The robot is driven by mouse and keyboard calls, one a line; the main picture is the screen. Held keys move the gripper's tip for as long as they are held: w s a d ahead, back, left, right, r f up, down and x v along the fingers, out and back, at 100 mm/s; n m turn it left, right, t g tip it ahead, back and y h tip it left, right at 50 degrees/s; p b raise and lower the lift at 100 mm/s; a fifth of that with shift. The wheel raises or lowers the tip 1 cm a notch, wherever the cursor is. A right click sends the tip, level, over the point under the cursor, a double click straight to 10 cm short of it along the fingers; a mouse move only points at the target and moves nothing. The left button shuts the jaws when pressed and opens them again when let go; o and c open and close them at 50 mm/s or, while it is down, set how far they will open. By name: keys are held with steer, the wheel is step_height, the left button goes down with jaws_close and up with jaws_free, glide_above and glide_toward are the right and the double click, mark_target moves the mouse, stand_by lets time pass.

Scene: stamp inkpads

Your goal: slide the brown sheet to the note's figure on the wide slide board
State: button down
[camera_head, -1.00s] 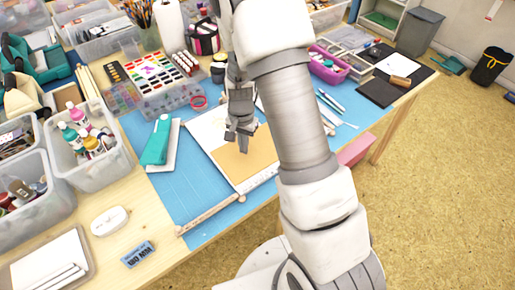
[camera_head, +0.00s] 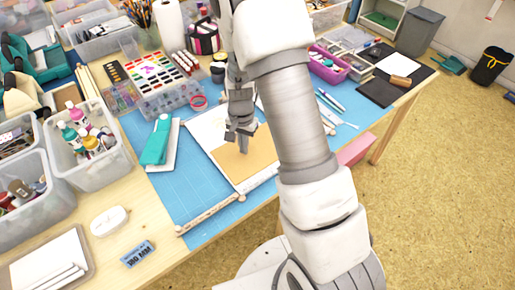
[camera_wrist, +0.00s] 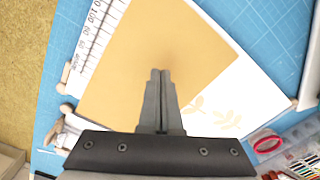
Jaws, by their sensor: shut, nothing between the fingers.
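The brown sheet (camera_head: 250,165) lies on the wide slide board, over its white face (camera_head: 203,131). In the wrist view the sheet (camera_wrist: 150,45) covers much of the board beside a printed scale (camera_wrist: 97,30) with numbers. My gripper (camera_head: 243,150) is shut and empty, its fingertips down at the sheet; the wrist view shows the closed tips (camera_wrist: 160,72) over the sheet's middle. Whether they press on it I cannot tell. The blue note (camera_head: 138,254) lies at the table's front left and seems to read 180 MM.
Bins of bottles (camera_head: 84,145) fill the left side. A paint set (camera_head: 165,75) and red tape ring (camera_head: 198,101) sit behind. A white eraser-like block (camera_head: 109,221) lies near the note.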

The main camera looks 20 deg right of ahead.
mark_target(248, 172)
steer(key=shift+f+b, duration=0.5)
steer(key=shift+f, duration=0.25)
steer(key=shift+s, duration=0.15)
steer(key=shift+s+a+r, duration=0.15)
steer(key=shift+s, duration=0.75)
steer(key=shift+s, duration=0.1)
steer(key=shift+s+a, duration=0.1)
steer(key=shift+s, duration=0.8)
steer(key=shift+s, duration=0.15)
steer(key=shift+s+a+f, duration=0.1)
steer(key=shift+s+f, duration=0.1)
steer(key=shift+s, duration=0.75)
